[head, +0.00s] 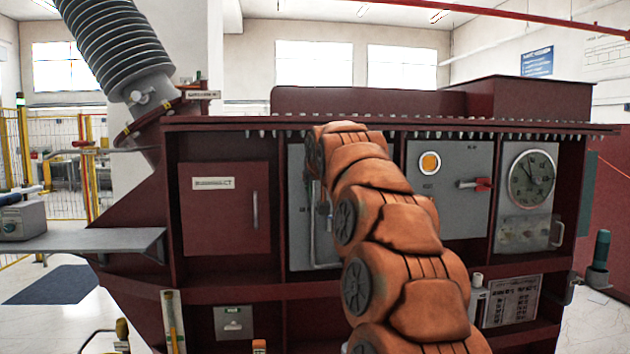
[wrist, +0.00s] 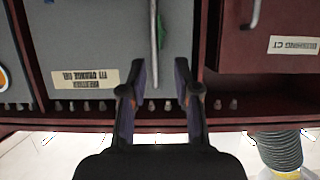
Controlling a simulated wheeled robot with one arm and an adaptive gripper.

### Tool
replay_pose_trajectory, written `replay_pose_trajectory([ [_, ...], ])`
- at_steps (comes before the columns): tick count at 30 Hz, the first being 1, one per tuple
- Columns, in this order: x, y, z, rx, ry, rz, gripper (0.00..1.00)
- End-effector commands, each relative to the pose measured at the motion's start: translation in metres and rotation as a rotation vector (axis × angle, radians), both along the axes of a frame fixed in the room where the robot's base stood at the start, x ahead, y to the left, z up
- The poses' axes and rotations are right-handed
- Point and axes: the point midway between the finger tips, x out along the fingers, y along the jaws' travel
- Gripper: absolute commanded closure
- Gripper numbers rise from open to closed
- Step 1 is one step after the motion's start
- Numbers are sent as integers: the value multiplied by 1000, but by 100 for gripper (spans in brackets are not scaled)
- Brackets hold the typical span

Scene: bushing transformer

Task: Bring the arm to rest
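My gripper (wrist: 159,78) shows in the wrist view, which is upside down, with its two dark fingers apart and nothing held between them. A thin metal handle bar (wrist: 153,40) on a grey door lies beyond the gap between the fingers; I cannot tell how far off. In the head view my orange arm reaches forward to the dark red transformer cabinet (head: 222,150) and hides my gripper. The grey door (head: 300,235) behind the arm is partly hidden, and its handle (head: 313,235) shows just left of the arm.
Right of my arm are a grey panel with an orange round window (head: 429,163), a red-handled lever (head: 475,184) and a dial gauge (head: 531,178). A grey shelf (head: 95,240) juts out at left. A ribbed bushing (head: 113,40) rises at upper left. Bolts line the cabinet's top edge.

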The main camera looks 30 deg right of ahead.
Motion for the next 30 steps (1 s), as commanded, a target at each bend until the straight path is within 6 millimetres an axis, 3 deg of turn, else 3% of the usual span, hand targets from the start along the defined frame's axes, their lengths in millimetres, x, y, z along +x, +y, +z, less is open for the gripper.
replay_pose_trajectory([
  [12,0,0,0,0,0,0,69],
  [16,-2,9,-6,8,22,14,69],
  [20,-10,39,-31,36,99,59,69],
  [23,-25,72,-58,64,187,107,69],
  [30,-82,146,-130,120,414,208,69],
])
